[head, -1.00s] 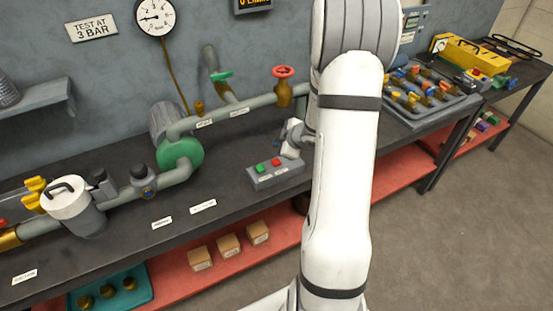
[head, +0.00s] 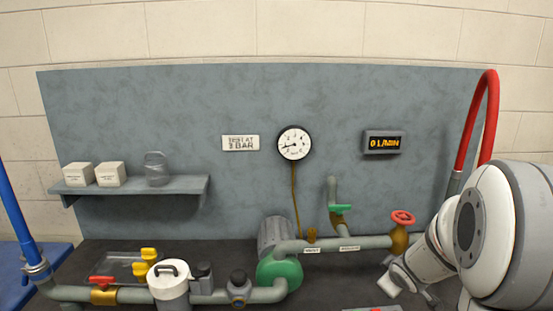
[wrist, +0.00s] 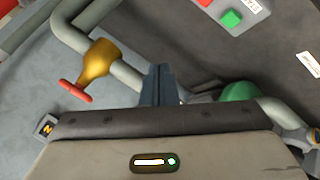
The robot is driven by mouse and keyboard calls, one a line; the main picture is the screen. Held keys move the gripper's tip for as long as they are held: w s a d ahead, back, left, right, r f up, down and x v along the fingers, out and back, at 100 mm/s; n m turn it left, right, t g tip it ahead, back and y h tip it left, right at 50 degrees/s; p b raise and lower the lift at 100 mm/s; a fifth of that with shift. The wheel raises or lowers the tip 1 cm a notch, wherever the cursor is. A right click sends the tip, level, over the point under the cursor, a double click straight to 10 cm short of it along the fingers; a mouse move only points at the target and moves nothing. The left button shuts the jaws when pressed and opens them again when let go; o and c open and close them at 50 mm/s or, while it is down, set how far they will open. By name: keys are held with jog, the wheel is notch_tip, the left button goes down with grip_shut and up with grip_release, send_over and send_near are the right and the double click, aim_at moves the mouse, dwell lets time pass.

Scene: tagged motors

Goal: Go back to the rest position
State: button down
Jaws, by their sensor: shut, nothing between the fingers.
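My gripper (wrist: 160,84) is shut and empty in the wrist view, its dark fingers together over the pipework. In the head view my white arm comes in from the lower right. Its wrist end is above the bench, to the right of the pipes and below the red handwheel (head: 403,217); the fingers are not clear there. The handwheel also shows left of the fingers in the wrist view (wrist: 75,92). The button box with its green button (wrist: 231,18) is at the top of the wrist view, apart from the fingers.
The pipe run with a green pump (head: 279,272) and white-lidded canister (head: 169,284) crosses the bench. A gauge (head: 294,143) and flow display (head: 384,142) are on the back panel. A shelf (head: 140,187) is at left. A red hose (head: 479,112) rises at right.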

jog(key=s+a+r+m+g+y, duration=0.1)
jog(key=s+a+r+m+g, duration=0.1)
jog(key=s+a, duration=0.5)
jog(key=s+a+r+m+g+y, duration=0.1)
jog(key=s+a+r+m+g, duration=0.2)
jog(key=s, duration=1.2)
jog(key=a+r+m, duration=0.2)
jog(key=a+r, duration=0.1)
jog(key=a, duration=0.2)
jog(key=shift+s+a+r, duration=0.25)
jog(key=shift+s, duration=0.05)
jog(key=c, duration=2.1)
grip_release()
